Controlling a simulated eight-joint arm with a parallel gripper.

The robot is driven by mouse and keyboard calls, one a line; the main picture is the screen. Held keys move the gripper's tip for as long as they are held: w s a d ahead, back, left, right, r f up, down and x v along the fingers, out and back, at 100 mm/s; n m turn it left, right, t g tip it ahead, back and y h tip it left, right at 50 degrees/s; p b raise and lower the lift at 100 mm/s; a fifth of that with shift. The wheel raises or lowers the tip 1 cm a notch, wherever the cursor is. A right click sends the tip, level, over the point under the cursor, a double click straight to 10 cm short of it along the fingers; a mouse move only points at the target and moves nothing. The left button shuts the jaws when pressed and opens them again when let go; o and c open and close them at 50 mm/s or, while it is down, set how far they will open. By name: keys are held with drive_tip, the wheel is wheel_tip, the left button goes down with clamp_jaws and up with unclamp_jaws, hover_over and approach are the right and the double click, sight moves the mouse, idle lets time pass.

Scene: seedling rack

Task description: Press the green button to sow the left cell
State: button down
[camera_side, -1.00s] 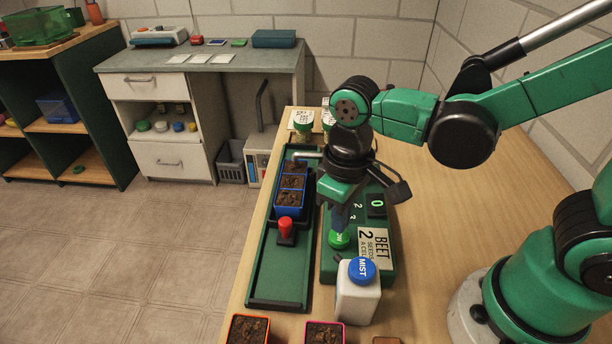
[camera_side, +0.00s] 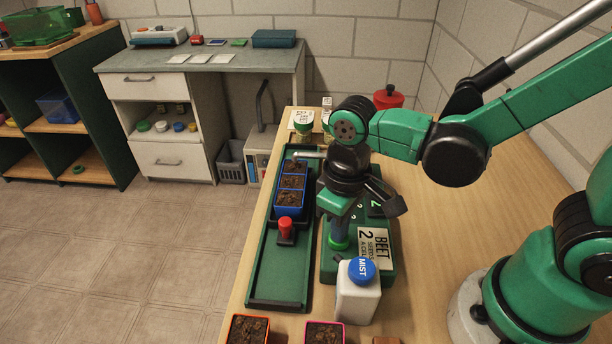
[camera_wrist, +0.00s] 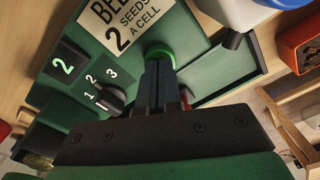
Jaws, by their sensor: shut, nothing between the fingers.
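The green button (camera_side: 338,243) is on the green sowing box (camera_side: 384,276), below my gripper (camera_side: 340,232). It also shows in the wrist view (camera_wrist: 158,54). My gripper is shut and empty, pointing down with its fingertips at the button top, apparently touching it. How far the button is pressed is hidden. The box's display (camera_wrist: 63,65) reads 2 in the wrist view. A black dial (camera_wrist: 113,98) sits beside numbers 1 to 3. A blue tray of three soil-filled cells (camera_side: 289,207) stands in the green rail, under a pale spout (camera_side: 309,155) at its far end.
A red-topped slider (camera_side: 285,230) stands at the tray's near end in the rail (camera_side: 276,303). A white bottle with blue MIST cap (camera_side: 361,271) stands close in front of the box. Soil pots (camera_side: 248,330) line the near edge. The bench (camera_side: 450,230) is clear at right.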

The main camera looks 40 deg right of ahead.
drive_tip(key=shift+r, duration=3.7)
drive_tip(key=w+d+r+m+t, duration=0.1)
drive_tip(key=w+d+m+t, duration=0.1)
drive_tip(key=d+t, duration=0.5)
drive_tip(key=shift+w+d+m, duration=0.35)
drive_tip(key=shift+d+m, duration=0.15)
drive_tip(key=shift+d, duration=0.2)
